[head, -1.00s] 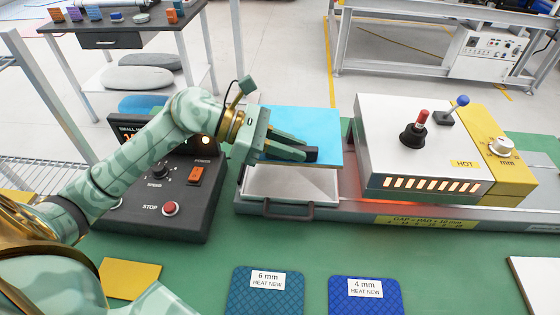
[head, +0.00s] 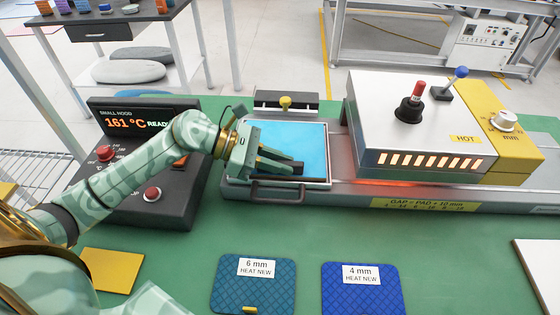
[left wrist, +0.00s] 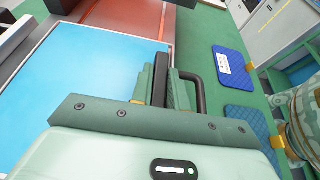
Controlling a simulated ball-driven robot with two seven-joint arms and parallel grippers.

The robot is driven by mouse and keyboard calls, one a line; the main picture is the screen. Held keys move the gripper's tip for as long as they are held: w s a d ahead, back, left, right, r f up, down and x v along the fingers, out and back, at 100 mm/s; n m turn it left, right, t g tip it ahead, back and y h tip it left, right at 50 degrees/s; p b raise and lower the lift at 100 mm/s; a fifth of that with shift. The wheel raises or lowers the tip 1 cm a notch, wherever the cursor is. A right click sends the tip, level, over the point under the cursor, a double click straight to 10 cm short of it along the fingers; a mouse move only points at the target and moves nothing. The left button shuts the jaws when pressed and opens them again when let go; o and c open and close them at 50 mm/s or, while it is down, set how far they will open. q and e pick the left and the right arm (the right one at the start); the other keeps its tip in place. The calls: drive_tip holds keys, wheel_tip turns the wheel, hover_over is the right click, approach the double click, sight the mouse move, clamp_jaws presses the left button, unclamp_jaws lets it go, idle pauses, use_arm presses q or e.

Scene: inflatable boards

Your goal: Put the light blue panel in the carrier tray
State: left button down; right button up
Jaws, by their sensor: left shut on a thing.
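The light blue panel (head: 298,139) lies flat, or nearly so, within the rim of the metal carrier tray (head: 328,160). It fills most of the tray; whether it touches the bottom is hidden. My right gripper is in neither view.
A heater hood (head: 425,125) marked HOT, glowing orange underneath, stands right of the tray. A control box (head: 150,160) reading 161 °C stands left. A 6 mm pad (head: 254,288), a 4 mm pad (head: 362,292) and a yellow pad (head: 111,269) lie in front. A dark bracket (head: 286,101) stands behind the tray.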

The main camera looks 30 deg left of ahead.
use_arm(q)
drive_tip(key=shift+f, duration=0.1)
drive_tip(key=c, duration=1.4)
unclamp_jaws()
drive_tip(key=shift+o, duration=0.2)
drive_tip(key=shift+a+r, duration=0.15)
drive_tip(key=shift+r, duration=0.1)
drive_tip(key=p+v, duration=0.1)
drive_tip(key=v, duration=1)
drive_tip(key=shift+p, duration=0.35)
drive_tip(key=shift+s+a+r, duration=0.1)
drive_tip(key=shift+s+a, duration=0.05)
drive_tip(key=shift+a, duration=0.15)
drive_tip(key=shift+d, duration=0.1)
